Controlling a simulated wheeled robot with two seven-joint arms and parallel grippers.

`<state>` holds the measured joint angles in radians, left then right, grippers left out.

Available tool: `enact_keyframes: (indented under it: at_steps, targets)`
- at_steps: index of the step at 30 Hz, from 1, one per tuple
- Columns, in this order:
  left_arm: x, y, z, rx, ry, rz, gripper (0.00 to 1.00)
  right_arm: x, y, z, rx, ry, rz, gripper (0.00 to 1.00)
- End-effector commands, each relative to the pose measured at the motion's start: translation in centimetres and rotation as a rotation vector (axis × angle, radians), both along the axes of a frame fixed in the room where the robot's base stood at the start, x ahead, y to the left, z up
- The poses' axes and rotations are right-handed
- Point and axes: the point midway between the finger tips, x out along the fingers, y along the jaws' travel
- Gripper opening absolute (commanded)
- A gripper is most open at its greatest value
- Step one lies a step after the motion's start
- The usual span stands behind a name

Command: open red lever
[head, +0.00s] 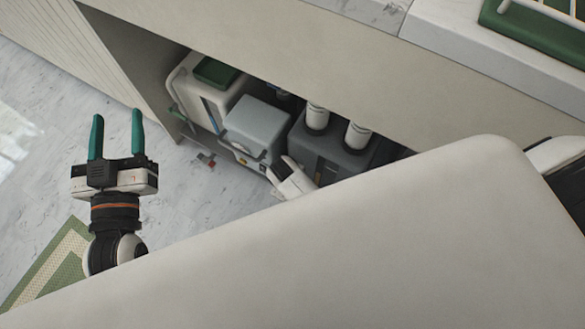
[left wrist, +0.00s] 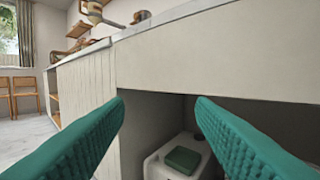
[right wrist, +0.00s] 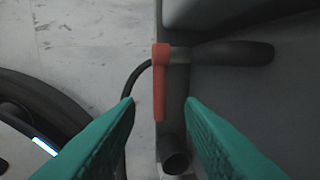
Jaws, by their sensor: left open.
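The red lever (right wrist: 159,85) shows in the right wrist view, fixed to a grey pipe with a dark handle-like piece (right wrist: 235,53) to its right. Its long arm points down in that picture. My right gripper (right wrist: 160,104) is open, with its teal fingertips on either side of the lever's lower arm; I cannot tell whether they touch it. In the head view a small red piece (head: 211,163) shows at the cabinet opening; I cannot tell if it is the same lever. My left gripper (head: 117,115) is open and empty over the floor, left of the cabinet.
Under the counter (head: 330,50) stand a white box with a green top (head: 216,72), a light grey box (head: 257,125) and a dark grey unit (head: 325,150) with white cylinders. A black cable (right wrist: 128,95) runs beside the lever. A green mat (head: 50,262) lies on open floor.

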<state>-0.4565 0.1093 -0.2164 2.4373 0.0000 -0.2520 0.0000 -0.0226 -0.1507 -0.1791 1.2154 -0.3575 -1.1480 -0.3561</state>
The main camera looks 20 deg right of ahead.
Motion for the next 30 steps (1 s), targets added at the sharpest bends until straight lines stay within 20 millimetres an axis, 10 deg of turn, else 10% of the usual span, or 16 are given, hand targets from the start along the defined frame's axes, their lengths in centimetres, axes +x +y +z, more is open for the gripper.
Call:
enact_keyframes:
  at_steps: [15, 27, 30]
  targets:
    - [-2.7, -0.4, 6.7, -0.133, -0.478, -0.027, 0.5, 0.4, -0.6, -3.6, 0.0, 0.001, -0.001, 0.35]
    - [-3.2, -0.3, 7.4, -0.146, -0.525, -0.029, 0.5, 0.4, -0.6, -3.8, 0.0, 0.001, -0.001, 0.35]
    - [-3.2, -0.3, 7.4, -0.146, -0.525, -0.029, 0.5, 0.4, -0.6, -3.8, 0.0, 0.001, -0.001, 0.22]
